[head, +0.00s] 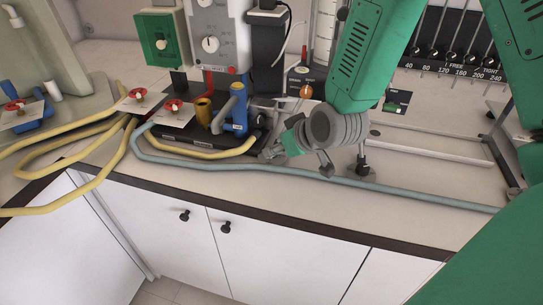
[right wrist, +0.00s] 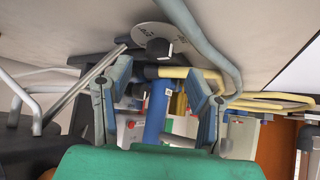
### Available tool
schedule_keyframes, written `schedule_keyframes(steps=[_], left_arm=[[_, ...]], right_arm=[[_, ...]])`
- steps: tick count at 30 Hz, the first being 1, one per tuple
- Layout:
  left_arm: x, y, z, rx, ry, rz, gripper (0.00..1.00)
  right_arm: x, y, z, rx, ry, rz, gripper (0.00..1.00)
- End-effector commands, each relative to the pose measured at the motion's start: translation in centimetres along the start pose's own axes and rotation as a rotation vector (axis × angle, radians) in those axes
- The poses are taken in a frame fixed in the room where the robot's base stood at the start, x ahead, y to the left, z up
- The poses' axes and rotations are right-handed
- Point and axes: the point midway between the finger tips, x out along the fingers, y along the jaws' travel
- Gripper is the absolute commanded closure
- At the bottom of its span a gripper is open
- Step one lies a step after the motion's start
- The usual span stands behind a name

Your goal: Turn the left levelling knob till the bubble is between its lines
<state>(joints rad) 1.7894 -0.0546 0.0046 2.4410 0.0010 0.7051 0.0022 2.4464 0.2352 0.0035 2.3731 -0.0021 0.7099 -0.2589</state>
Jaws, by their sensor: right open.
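My right gripper (head: 271,152) reaches in from the right, low over the bench beside the black base with the pipe fittings. In the right wrist view its two fingers (right wrist: 160,88) are spread, with nothing held between them. A dark knob (right wrist: 158,47) on a pale round disc with markings shows just beyond the fingertips, apart from them. In the head view a small dark foot with a knob (head: 362,168) stands on the bench right of the gripper. I cannot tell which is the left levelling knob. I cannot make out the bubble or its lines. My left gripper is not in view.
A grey-blue hose (head: 200,166) runs along the bench front, close below the gripper. Yellow hoses (head: 95,150) and a blue fitting (head: 239,108) lie to the left. Metal rails (head: 430,148) and a numbered dark panel (head: 455,60) are at right.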

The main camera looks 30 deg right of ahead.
Motion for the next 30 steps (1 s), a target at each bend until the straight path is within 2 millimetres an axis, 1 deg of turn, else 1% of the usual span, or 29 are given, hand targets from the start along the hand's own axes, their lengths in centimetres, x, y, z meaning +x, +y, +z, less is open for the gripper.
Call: schedule_keyframes(steps=[1, 3, 6, 9, 13, 20, 23, 24, 25, 30], left_arm=[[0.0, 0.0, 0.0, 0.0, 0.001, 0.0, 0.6], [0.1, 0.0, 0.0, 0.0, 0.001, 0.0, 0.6], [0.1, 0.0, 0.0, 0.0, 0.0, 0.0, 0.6], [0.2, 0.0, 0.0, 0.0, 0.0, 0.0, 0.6], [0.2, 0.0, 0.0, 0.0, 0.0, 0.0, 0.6], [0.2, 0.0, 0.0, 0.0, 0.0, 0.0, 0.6], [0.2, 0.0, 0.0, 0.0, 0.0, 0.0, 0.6], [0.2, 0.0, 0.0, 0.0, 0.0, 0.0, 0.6], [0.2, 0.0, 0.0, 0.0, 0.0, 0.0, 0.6], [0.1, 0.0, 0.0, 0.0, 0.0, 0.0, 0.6]], right_arm=[[1.0, 0.0, 0.0, 0.001, -0.001, 0.001, 0.53], [2.2, 0.0, 0.1, 0.001, 0.0, 0.001, 0.53], [3.4, 0.0, 0.0, 0.001, 0.001, 0.0, 0.53], [4.2, 0.0, 0.0, 0.001, 0.001, 0.0, 0.53], [4.7, 0.0, 0.0, 0.001, 0.001, 0.001, 0.53], [4.7, 0.0, 0.0, 0.001, 0.001, 0.001, 0.53], [4.7, 0.0, 0.0, 0.001, 0.001, 0.0, 0.84], [4.7, 0.0, 0.0, 0.001, 0.001, 0.0, 0.98], [4.7, 0.0, 0.0, 0.001, 0.001, 0.0, 1.0], [4.7, 0.0, 0.0, 0.007, 0.0, 0.007, 1.0]])
